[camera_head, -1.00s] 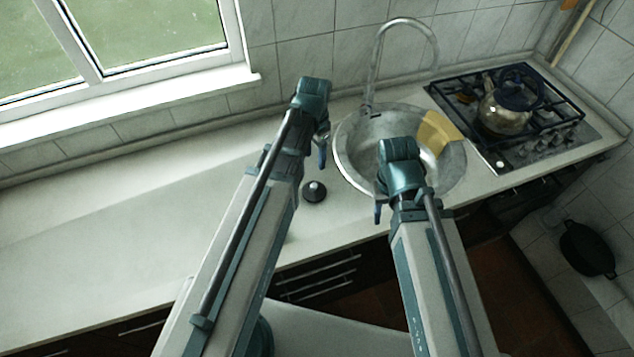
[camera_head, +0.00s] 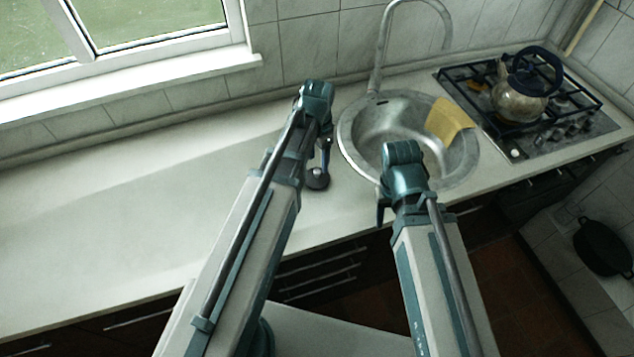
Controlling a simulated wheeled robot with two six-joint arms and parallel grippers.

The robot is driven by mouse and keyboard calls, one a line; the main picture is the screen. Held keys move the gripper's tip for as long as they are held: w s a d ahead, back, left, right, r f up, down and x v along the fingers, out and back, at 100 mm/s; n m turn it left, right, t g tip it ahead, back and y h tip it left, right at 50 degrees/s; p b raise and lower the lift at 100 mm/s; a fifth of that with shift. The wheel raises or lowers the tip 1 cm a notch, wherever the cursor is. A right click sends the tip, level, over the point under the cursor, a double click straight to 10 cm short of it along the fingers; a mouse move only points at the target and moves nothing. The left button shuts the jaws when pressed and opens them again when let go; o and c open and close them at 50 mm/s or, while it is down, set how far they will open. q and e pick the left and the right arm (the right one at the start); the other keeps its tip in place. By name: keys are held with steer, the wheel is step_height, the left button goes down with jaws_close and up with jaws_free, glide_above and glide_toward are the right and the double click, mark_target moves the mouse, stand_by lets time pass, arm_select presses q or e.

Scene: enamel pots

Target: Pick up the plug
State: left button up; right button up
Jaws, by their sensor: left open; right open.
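The plug (camera_head: 318,180) is a small dark round disc with a lighter knob, lying on the pale counter just left of the sink. My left gripper (camera_head: 325,158) hangs above it, with its fingers pointing down close over the plug. It is open, and I cannot tell whether a finger touches the plug. My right gripper (camera_head: 381,212) is open and empty at the sink's front edge, right of the plug. Its fingers are mostly hidden behind its own wrist.
The round steel sink (camera_head: 362,165) has a tall tap (camera_head: 378,50) behind it and a yellow cloth (camera_head: 448,120) over its right rim. A kettle (camera_head: 520,103) stands on the gas hob (camera_head: 550,140) at right. The counter (camera_head: 130,215) is clear on the left.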

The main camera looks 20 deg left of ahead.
mark_target(317, 171)
arm_select(q)
steer(key=f+b, duration=0.5)
steer(key=shift+w+a+f, duration=0.15)
steer(key=shift+w, duration=0.05)
jaws_close()
stand_by(0.3)
stand_by(1.2)
